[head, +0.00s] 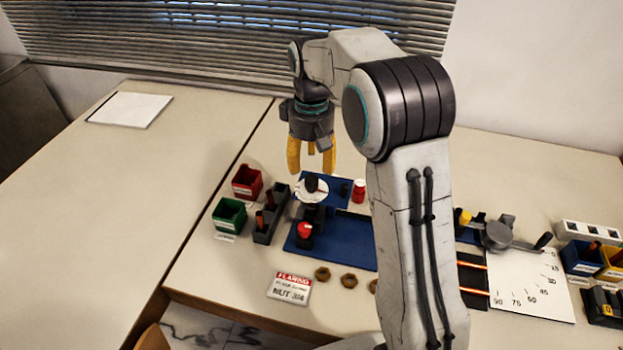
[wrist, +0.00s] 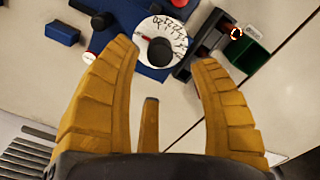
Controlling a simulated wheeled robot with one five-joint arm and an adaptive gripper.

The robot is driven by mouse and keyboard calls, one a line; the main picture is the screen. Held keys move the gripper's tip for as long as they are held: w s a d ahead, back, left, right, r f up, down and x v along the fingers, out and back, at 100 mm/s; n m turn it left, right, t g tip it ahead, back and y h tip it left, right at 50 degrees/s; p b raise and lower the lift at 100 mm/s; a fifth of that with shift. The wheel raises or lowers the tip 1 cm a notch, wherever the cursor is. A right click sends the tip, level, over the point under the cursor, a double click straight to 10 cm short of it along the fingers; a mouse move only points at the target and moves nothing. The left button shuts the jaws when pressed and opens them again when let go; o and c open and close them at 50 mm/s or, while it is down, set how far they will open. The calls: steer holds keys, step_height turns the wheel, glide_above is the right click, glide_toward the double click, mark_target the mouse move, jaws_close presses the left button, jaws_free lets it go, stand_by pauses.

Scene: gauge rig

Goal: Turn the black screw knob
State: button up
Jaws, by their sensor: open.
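The black screw knob (head: 311,184) stands at the middle of a white round dial on the blue rig plate. In the wrist view the black knob (wrist: 161,52) sits on the white dial (wrist: 148,28), which has numbers around its rim and a red mark at its left. My gripper (head: 311,170) is open, points down and is above and behind the knob. In the wrist view my gripper's yellow fingers (wrist: 165,50) are spread, with the knob seen beyond the gap between their tips. Nothing is held.
A red-topped knob (head: 305,230) stands in front of the dial. A red bin (head: 247,181), a green bin (head: 229,216) and a dark holder (head: 270,214) are to the left. A red cylinder (head: 359,190) is to the right. Brass nuts (head: 349,281) lie in front.

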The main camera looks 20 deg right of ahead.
mark_target(312, 178)
steer(key=shift+f, duration=2.8)
jaws_close()
